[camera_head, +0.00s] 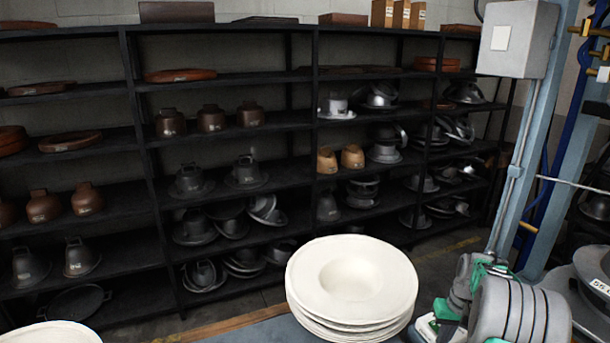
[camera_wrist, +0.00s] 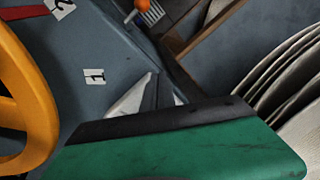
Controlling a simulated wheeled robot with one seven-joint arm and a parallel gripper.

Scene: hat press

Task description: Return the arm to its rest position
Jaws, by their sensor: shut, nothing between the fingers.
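My gripper (camera_wrist: 150,95) shows in the wrist view as pale and dark fingertips beyond the black edge of a green part of my arm. It is shut and holds nothing. In the head view my arm is at the lower right, folded low, with green and grey parts. It is just right of a stack of cream wide-brimmed hat blanks (camera_head: 345,270). The stack's brims also show at the right of the wrist view (camera_wrist: 295,75). I cannot tell whether the arm touches the stack.
Dark shelves (camera_head: 225,135) with metal and brown hat moulds stand behind. A blue post with a grey box (camera_head: 518,40) is at the right. Another cream piece (camera_head: 50,334) is at the lower left. A yellow-orange curved part (camera_wrist: 25,100) is at the wrist view's left.

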